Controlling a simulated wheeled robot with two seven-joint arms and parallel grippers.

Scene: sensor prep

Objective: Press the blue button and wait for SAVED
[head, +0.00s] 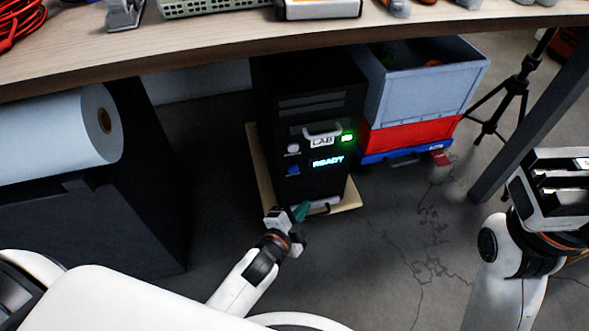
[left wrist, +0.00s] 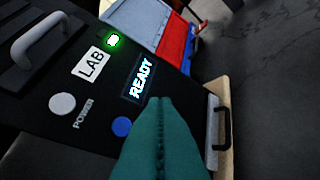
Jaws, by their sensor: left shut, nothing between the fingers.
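A black computer tower (head: 300,95) stands upright on a wooden board (head: 262,165) under the table. Its front has a blue button (head: 293,170), a white button labelled POWER (head: 293,149), a LAB label, a lit green light and a display (head: 328,161) reading READY. In the left wrist view the blue button (left wrist: 121,126) shows just left of my shut teal fingertips. My left gripper (head: 301,211) is shut and empty, low in front of the tower, apart from the blue button in the head view. My right gripper (head: 560,185) is at the right edge; its fingertips are unclear.
The table edge (head: 300,44) overhangs the tower. Grey and red crates (head: 415,95) stand to the tower's right, with a black tripod (head: 512,90) beyond. A paper roll (head: 60,130) is at left. The cracked floor (head: 400,230) in front is mostly clear.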

